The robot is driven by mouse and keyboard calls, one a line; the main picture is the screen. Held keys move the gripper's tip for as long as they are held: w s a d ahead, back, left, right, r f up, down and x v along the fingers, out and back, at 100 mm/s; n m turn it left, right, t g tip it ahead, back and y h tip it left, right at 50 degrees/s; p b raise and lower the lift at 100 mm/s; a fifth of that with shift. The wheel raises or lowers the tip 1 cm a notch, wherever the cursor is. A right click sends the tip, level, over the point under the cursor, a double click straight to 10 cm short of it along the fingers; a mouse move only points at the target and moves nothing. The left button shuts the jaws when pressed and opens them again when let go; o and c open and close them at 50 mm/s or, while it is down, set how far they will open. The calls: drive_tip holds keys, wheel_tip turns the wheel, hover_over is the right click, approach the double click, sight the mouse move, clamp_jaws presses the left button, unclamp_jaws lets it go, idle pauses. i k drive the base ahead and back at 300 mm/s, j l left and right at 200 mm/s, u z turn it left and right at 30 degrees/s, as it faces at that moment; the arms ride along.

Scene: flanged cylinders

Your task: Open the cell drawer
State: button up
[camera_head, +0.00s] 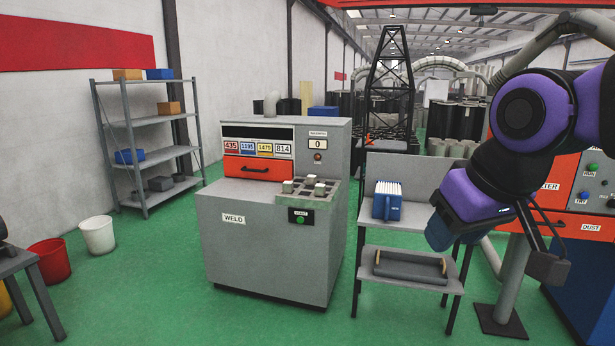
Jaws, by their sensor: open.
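A red-orange drawer (258,169) with a black bar handle sits in the upper front of the grey WELD cabinet (265,245). Its front looks flush with the cabinet, so it appears shut. I see no label naming it as the cell drawer. My gripper (543,245) is at the right, at the end of my purple and black arm, with dark fingers pointing down. It is open, well to the right of this drawer and apart from it. No object shows between the fingers.
Grey blocks (305,186) stand on the cabinet's ledge right of the drawer. A grey stand (416,226) with a blue box (387,200) lies between cabinet and arm. An orange-and-blue machine (590,227) is behind my gripper. Green floor (150,280) is clear left of the cabinet.

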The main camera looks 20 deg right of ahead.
sight(259, 168)
drive_tip(key=i+l, duration=0.2)
drive_tip(key=i, duration=0.45)
drive_tip(key=i+l, duration=0.2)
drive_tip(key=i, duration=0.4)
drive_tip(key=i+l+z, duration=0.1)
drive_tip(key=i+l, duration=0.15)
drive_tip(key=i, duration=0.4)
drive_tip(key=i+l, duration=0.15)
drive_tip(key=i, duration=0.5)
drive_tip(key=i+l, duration=0.15)
drive_tip(key=i, duration=0.45)
